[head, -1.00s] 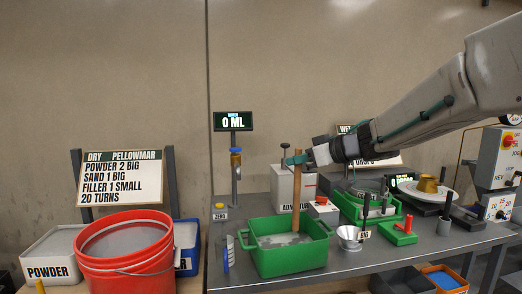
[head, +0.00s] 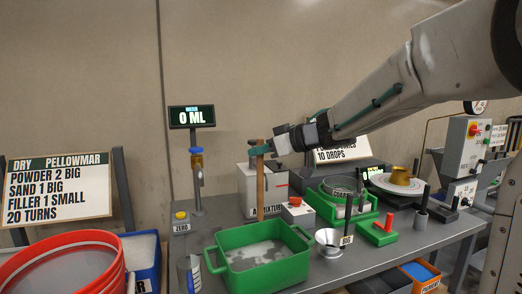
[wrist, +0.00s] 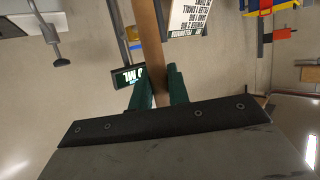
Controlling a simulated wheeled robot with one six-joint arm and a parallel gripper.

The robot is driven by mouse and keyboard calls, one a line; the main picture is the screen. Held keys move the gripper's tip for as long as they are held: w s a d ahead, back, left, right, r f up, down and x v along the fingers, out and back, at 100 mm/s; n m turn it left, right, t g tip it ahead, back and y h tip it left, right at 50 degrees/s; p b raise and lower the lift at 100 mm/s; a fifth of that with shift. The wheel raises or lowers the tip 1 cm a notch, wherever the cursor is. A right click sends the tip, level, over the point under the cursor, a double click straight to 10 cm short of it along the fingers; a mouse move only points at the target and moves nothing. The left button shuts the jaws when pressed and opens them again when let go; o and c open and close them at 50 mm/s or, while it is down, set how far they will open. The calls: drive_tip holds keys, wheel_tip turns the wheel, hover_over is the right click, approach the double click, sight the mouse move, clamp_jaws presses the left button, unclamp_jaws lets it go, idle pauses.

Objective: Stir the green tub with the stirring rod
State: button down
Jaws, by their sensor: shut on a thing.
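The green tub (head: 268,277) stands on the grey table in the head view, with a patchy grey layer on its floor. The stirring rod (head: 260,190) is a plain wooden stick, held upright. My gripper (head: 262,148) is shut on the rod near its top, behind and above the tub. The rod's lower end appears at or just behind the tub's back rim; I cannot tell whether it is inside. In the wrist view the rod (wrist: 150,40) passes between the green fingers.
A white admixture box (head: 245,180) stands behind the tub. A funnel-like metal cup (head: 328,240) and a green sieve tray (head: 335,208) are to the right. A red bucket (head: 60,265) stands at the left. A display (head: 192,117) reads 0 ML.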

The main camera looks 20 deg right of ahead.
sight(261, 220)
drive_tip(key=shift+f, duration=8.5)
drive_tip(key=shift+s, duration=0.1)
